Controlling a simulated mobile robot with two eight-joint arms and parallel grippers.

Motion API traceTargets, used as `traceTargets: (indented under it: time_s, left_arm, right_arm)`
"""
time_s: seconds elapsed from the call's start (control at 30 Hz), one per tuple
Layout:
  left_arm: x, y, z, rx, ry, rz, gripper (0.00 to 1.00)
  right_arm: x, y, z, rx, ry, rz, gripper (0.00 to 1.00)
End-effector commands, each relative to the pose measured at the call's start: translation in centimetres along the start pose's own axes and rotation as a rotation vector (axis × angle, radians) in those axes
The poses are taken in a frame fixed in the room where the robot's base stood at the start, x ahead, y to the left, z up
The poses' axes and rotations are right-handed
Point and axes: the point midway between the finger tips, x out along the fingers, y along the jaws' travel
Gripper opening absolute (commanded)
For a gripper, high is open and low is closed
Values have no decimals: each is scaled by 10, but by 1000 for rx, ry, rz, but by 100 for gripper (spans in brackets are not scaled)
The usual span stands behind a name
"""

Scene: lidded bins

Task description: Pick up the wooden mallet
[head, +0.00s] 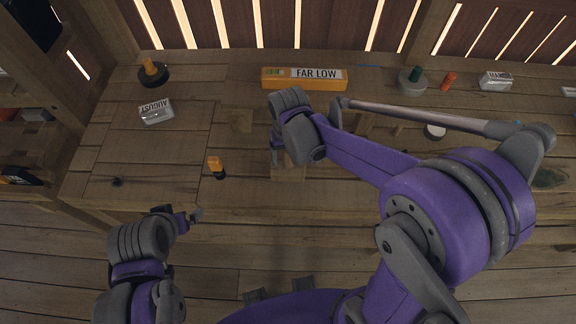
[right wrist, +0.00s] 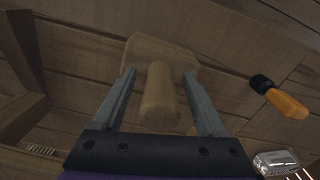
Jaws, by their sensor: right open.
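The wooden mallet (right wrist: 160,100) stands head down on the wooden bench in the right wrist view, its pale round handle pointing up toward the camera. Its broad head (right wrist: 150,50) lies beyond the fingertips. My right gripper (right wrist: 160,75) is open, with one finger on each side of the handle and visible gaps between. In the head view my right gripper (head: 281,152) is over the mallet's head (head: 288,173), and my own wrist hides much of the mallet. My left gripper (head: 190,216) is low, near the bench's front edge; its jaws are too small to judge.
A FAR LOW box (head: 303,79) lies behind. An AUGUST container (head: 155,112) and a dark round item (head: 153,74) are left. Bench left of the orange-handled tool is mostly clear.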

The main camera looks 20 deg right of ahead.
Motion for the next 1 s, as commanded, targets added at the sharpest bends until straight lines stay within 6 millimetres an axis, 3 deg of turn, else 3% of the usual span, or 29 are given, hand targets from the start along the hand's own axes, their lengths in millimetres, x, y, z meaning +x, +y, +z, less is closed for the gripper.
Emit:
traceTargets:
  time_s: [0.23,0.6,0.67,1.0]
  left_arm:
    - [0,0,0,0,0,0,100]
    - [0,0,0,0,0,0,100]
    - [0,0,0,0,0,0,100]
    - [0,0,0,0,0,0,100]
  right_arm:
    - [2,0,0,0,0,0,75]
    - [2,0,0,0,0,0,8]
    - [2,0,0,0,0,0,0]
    - [1,0,0,0,0,0,0]
